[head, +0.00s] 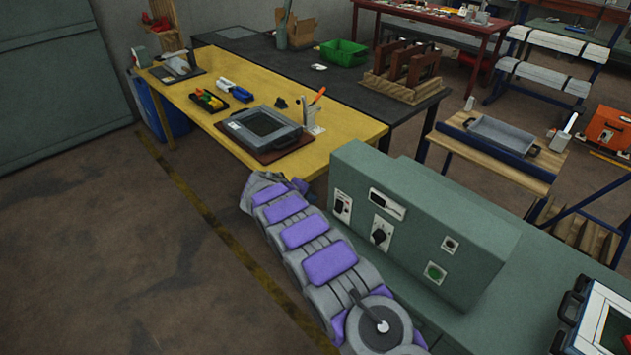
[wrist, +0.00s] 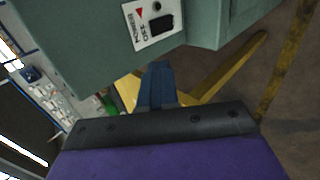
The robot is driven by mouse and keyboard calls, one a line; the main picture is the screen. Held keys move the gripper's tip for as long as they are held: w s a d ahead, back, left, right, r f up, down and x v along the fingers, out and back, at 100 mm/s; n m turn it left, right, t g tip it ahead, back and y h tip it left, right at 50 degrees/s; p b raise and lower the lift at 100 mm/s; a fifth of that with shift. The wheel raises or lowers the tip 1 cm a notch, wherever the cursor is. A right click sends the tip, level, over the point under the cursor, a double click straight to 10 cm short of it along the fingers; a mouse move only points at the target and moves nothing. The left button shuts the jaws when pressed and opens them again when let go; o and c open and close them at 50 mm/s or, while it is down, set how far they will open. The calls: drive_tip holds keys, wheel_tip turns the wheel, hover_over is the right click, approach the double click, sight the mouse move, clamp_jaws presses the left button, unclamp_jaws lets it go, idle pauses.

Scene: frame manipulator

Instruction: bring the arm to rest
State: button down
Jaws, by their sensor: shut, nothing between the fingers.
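My arm (head: 305,240), with grey links and purple panels, stretches from the bottom of the head view up and left along the side of the green control cabinet (head: 420,220). Its far end is near the front corner of the yellow table (head: 345,125). In the wrist view my gripper (wrist: 158,72) shows as narrow blue fingers beyond a dark bar, shut and empty. The fingers cannot be made out clearly in the head view.
A blue bin (head: 172,110) stands at the left. The floor at left is clear.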

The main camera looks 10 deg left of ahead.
drive_tip(key=shift+d, duration=0.1)
drive_tip(key=s+d+r+m+g+h, duration=0.1)
drive_tip(key=s+d+r+m+g, duration=0.2)
drive_tip(key=d+r, duration=0.95)
drive_tip(key=s+d+r+m+g, duration=0.1)
drive_tip(key=s+d+r, duration=0.3)
drive_tip(key=s+d, duration=0.35)
drive_tip(key=s+d+r+m+g, duration=0.2)
drive_tip(key=s+d+r, duration=0.1)
drive_tip(key=s+d, duration=0.4)
drive_tip(key=s+m+g+y, duration=0.1)
drive_tip(key=s+m+y, duration=0.1)
drive_tip(key=s, duration=1.8)
drive_tip(key=s+r+m+g+y, duration=0.1)
drive_tip(key=s+y, duration=0.4)
drive_tip(key=s, duration=1.5)
drive_tip(key=shift+d+r+m+g, duration=0.3)
drive_tip(key=shift+m+g, duration=0.3)
drive_tip(key=shift+m, duration=0.1)
